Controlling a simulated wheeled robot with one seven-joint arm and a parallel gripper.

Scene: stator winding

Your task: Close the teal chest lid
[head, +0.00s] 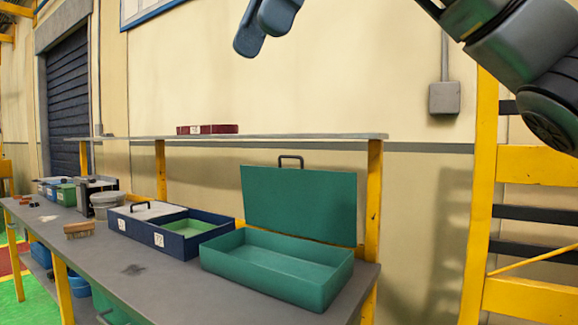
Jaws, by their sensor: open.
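The teal chest (275,265) stands at the near right end of the grey workbench, and its inside looks empty. Its teal lid (300,205) stands upright along the back edge, wide open, with a dark handle (290,158) on its top edge. My gripper (261,40) shows only in part at the top edge of the head view. Its blue-grey fingers are open and empty, above the lid in the picture and apart from it. The rest of my gripper is cut off by the frame.
A blue box (172,243) with a green compartment sits just left of the chest. A shelf (260,137) with dark red boxes (207,129) runs behind the lid. A brush (79,230) and several containers lie farther left. A yellow post (371,195) stands right of the lid.

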